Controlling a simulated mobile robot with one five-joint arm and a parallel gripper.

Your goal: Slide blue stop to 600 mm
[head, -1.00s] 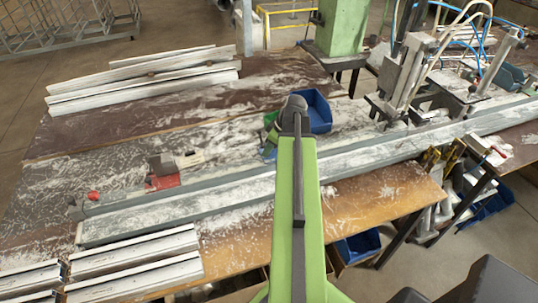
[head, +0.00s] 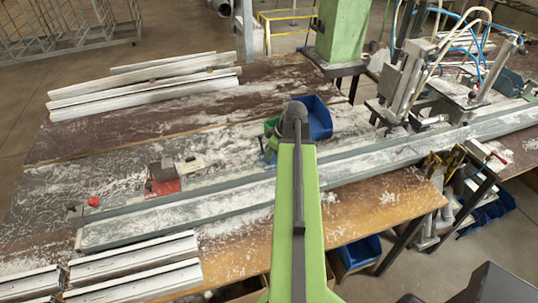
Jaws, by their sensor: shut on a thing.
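A long grey rail (head: 225,202) runs across the bench from lower left to upper right. A red stop block (head: 162,180) with a grey-brown top sits at its back edge on the left. A small red knob (head: 93,202) is at the rail's left end. I cannot pick out a blue stop on the rail; my green arm hides part of it. My gripper is hidden behind my arm, so its jaws and whatever they touch do not show. A small green part (head: 270,142) shows just left of my arm's far end; I cannot tell what it belongs to.
A blue bin (head: 320,118) stands behind the rail beside my arm. A clamp unit (head: 402,92) with hoses stands at the right. White profiles lie at the back left (head: 145,88) and front left (head: 135,262). Pale shavings cover the bench.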

